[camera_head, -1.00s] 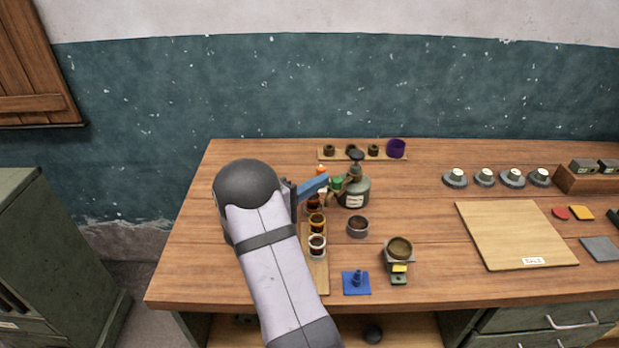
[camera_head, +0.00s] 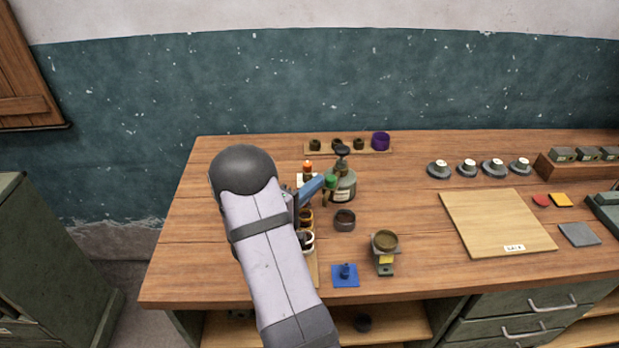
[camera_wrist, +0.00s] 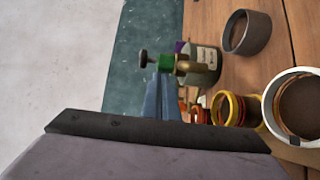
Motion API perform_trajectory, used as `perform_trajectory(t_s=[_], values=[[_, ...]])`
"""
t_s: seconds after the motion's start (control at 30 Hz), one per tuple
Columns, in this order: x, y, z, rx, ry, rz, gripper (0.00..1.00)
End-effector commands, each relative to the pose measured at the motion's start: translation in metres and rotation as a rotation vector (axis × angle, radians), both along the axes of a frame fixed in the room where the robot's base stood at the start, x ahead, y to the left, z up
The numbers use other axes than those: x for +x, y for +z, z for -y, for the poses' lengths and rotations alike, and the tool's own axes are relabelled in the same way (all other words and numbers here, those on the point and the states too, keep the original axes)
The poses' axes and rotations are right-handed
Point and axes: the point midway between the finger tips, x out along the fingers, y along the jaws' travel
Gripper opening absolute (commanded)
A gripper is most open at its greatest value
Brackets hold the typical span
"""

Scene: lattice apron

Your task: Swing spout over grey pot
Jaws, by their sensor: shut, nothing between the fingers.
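The dispenser, a grey-green bottle with a white label (camera_head: 343,186), stands upright behind the grey pot (camera_head: 344,220). It has a black top knob (camera_head: 342,151). Its brass spout (camera_wrist: 197,70), with a green part (camera_wrist: 167,63) beside it, points toward the front left, to the left of the grey pot rather than over it. The green part also shows in the head view (camera_head: 330,182). My gripper (camera_head: 314,188) has blue fingers, shut and empty, at the left of the spout. In the wrist view the fingertips (camera_wrist: 162,80) appear against or very near the green part; contact is unclear.
Several ringed pots (camera_head: 306,237) stand in a row left of the grey pot, under my arm. A blue base with a peg (camera_head: 345,272) and a brass bowl on a stand (camera_head: 384,242) are in front. A rack with a purple cup (camera_head: 381,141) is behind.

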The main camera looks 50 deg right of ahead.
Motion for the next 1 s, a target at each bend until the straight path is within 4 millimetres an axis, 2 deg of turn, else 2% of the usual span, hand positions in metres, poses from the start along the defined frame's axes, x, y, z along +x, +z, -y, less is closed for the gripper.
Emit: perform_trajectory(t_s=[0.4, 0.67, 0.77, 1.0], values=[[0.002, 0.0, -0.001, 0.0, 0.0, 0.001, 0.0], [0.024, 0.001, -0.013, -0.001, 0.003, 0.001, 0.0], [0.038, 0.001, -0.021, -0.001, 0.004, 0.001, 0.0], [0.025, -0.002, -0.065, -0.001, 0.005, 0.001, 0.0]])
